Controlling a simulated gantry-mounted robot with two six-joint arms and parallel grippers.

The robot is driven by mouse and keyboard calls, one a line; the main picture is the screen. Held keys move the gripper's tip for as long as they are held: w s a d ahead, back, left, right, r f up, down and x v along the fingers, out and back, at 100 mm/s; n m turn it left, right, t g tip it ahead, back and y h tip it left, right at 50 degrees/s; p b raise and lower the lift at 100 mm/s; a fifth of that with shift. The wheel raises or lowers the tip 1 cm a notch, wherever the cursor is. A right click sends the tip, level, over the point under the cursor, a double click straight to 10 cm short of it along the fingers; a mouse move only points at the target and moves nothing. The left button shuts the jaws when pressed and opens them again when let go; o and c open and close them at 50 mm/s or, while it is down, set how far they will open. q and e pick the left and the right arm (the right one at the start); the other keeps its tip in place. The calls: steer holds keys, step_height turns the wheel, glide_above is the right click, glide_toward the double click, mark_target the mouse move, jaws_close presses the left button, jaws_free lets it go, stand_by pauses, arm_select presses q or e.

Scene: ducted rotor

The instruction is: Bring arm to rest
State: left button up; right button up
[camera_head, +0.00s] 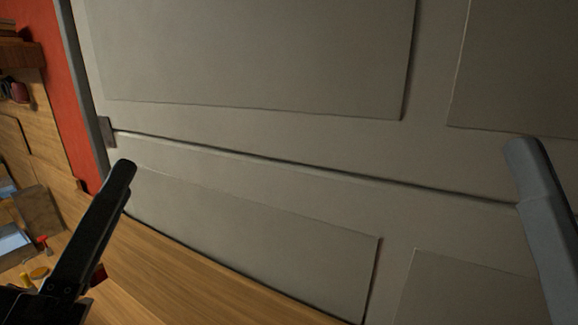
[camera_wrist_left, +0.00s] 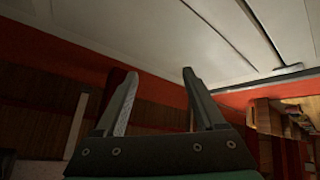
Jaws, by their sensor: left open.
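My left gripper (camera_head: 122,170) shows in the lower left of the head view as a long black finger pointing up, in front of a grey panelled door. The left wrist view shows both fingers of the left gripper (camera_wrist_left: 160,73), spread apart with nothing between them. No object is held. My right gripper cannot be made out in either view.
The grey panelled door (camera_head: 260,55) fills most of the head view. A smooth grey bar (camera_head: 538,195) stands at the right; I cannot tell what it belongs to. A red wall strip (camera_head: 57,95) and wooden shelving with small items (camera_head: 40,245) lie at the left.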

arm_select(q)
steer(key=s+r+m+t, duration=0.3)
steer(key=s+r+m, duration=0.35)
steer(key=m, duration=0.25)
step_height(320, 180, up, 12)
steer(key=p, duration=1.2)
steer(key=shift+a+m+y+p, duration=0.3)
steer(key=shift+a+p, duration=0.1)
steer(key=shift+f, duration=0.1)
